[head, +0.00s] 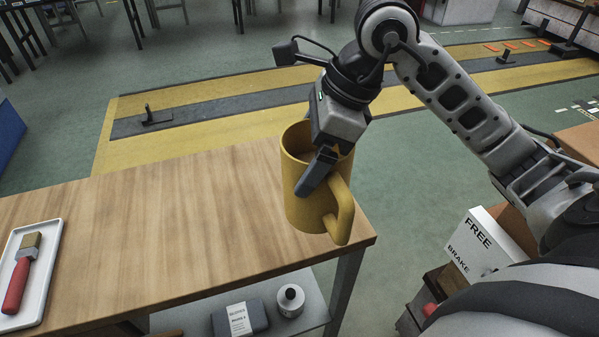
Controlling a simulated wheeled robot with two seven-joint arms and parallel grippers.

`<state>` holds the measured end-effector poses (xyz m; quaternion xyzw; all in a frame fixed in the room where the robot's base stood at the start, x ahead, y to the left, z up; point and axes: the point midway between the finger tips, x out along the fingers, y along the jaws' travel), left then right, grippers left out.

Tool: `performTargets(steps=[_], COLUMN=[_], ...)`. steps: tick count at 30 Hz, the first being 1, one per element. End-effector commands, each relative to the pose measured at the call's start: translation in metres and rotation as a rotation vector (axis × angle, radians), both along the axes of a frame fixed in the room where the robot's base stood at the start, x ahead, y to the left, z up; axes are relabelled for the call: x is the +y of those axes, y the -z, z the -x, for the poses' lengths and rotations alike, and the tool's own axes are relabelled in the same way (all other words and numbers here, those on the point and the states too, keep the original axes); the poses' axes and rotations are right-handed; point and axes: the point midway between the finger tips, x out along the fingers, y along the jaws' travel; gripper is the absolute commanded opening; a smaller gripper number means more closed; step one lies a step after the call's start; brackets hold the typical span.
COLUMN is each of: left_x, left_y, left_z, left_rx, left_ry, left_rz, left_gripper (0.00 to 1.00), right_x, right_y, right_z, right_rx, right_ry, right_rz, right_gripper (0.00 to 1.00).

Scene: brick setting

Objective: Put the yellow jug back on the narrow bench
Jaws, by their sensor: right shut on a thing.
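The yellow jug (302,205) is upright at the right end of a narrow wooden bench (170,235). Its handle points to the lower right, toward the bench's corner. My right gripper (322,172) comes down from above and is shut on the jug's wall at the rim, with one finger outside near the handle. The other finger is hidden inside the jug. I cannot tell whether the jug's base touches the bench top or hangs just above it. My left gripper is not in view.
A white tray (52,262) with a red-handled brush (20,275) lies at the bench's left. A lower shelf holds a dark case (222,320) and a small white roll (290,300). A white box (480,240) stands at the lower right. The middle of the bench is clear.

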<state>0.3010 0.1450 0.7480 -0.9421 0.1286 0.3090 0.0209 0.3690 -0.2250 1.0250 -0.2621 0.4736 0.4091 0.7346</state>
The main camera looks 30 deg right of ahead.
Motion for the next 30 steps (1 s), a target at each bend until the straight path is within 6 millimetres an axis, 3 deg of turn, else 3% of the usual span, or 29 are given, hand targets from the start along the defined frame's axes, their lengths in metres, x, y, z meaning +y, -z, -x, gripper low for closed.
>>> performTargets(steps=[3, 10, 16, 22, 30], left_x=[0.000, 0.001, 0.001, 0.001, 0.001], left_y=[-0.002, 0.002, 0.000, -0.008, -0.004], left_z=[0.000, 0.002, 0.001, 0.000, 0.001], left_rx=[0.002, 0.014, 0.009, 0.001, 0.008], left_ry=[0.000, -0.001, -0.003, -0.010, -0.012], left_rz=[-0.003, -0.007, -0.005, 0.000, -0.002], left_gripper=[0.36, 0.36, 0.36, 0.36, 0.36], right_x=[-0.009, -0.019, -0.024, -0.023, -0.024], right_y=[0.019, 0.053, 0.067, 0.093, 0.096], right_z=[-0.024, -0.050, -0.061, -0.060, -0.061], right_rx=[0.009, 0.002, 0.001, 0.002, -0.002], right_ry=[0.002, -0.002, -0.001, -0.003, -0.002], right_rz=[-0.004, -0.004, -0.002, -0.003, 0.000], right_gripper=[0.51, 0.51, 0.51, 0.51, 0.51])
